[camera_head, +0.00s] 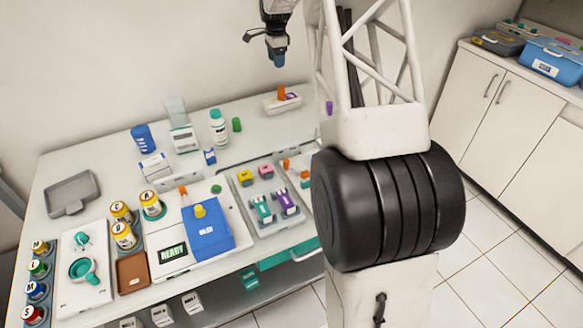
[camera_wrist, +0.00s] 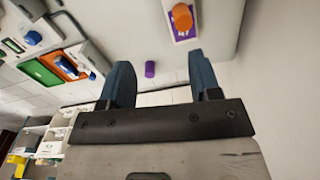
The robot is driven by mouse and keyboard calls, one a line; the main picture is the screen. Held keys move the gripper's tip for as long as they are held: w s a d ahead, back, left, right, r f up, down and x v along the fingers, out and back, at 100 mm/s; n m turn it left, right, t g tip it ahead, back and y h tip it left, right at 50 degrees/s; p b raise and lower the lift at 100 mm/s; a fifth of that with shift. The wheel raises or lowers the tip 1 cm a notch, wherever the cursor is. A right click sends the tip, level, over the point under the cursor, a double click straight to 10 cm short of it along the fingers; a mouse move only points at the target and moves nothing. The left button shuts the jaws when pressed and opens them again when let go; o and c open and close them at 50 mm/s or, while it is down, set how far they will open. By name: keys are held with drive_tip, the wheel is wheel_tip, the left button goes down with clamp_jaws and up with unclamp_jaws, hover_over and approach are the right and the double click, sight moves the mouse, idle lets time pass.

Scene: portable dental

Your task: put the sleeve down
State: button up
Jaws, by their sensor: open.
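My gripper (camera_head: 277,58) is high above the back of the white table in the head view. Its two dark blue fingers (camera_wrist: 161,82) stand wide apart in the wrist view, with nothing between them. Below it, an orange cylinder (camera_head: 281,93) stands on a white and purple block (camera_head: 288,103); the wrist view shows this orange cylinder (camera_wrist: 182,16) too. A purple cylinder (camera_head: 329,107) stands to its right, and a green cylinder (camera_head: 236,124) to its left. No object is clearly marked as the sleeve; I cannot tell which of these small cylinders it is.
A white bottle (camera_head: 218,127) and a blue cylinder (camera_head: 142,138) stand along the back. A grey tray (camera_head: 72,193) lies at the left. A white unit with a blue block (camera_head: 207,233) fills the middle. The tabletop around the white and purple block is mostly clear.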

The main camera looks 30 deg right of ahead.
drive_tip(key=s+a+r+n, duration=0.3)
drive_tip(key=s+a+r, duration=0.2)
drive_tip(key=s, duration=0.5)
drive_tip(key=s+a+r+n+t, duration=0.1)
drive_tip(key=s+a+r+n, duration=0.2)
drive_tip(key=s+a+r, duration=0.45)
drive_tip(key=s+a+r+n, duration=0.2)
drive_tip(key=s+a+n, duration=0.1)
drive_tip(key=s, duration=0.8)
drive_tip(key=s+a+f+n, duration=0.2)
drive_tip(key=s+a+n, duration=0.1)
drive_tip(key=s, duration=0.8)
drive_tip(key=s+a+f+n+t, duration=0.1)
drive_tip(key=s+a+n, duration=0.2)
drive_tip(key=s, duration=0.8)
drive_tip(key=s+a+f+n, duration=0.2)
drive_tip(key=s+n, duration=0.1)
drive_tip(key=s, duration=0.8)
drive_tip(key=shift+s+a+f+n, duration=0.35)
drive_tip(key=shift+s+a+n, duration=0.05)
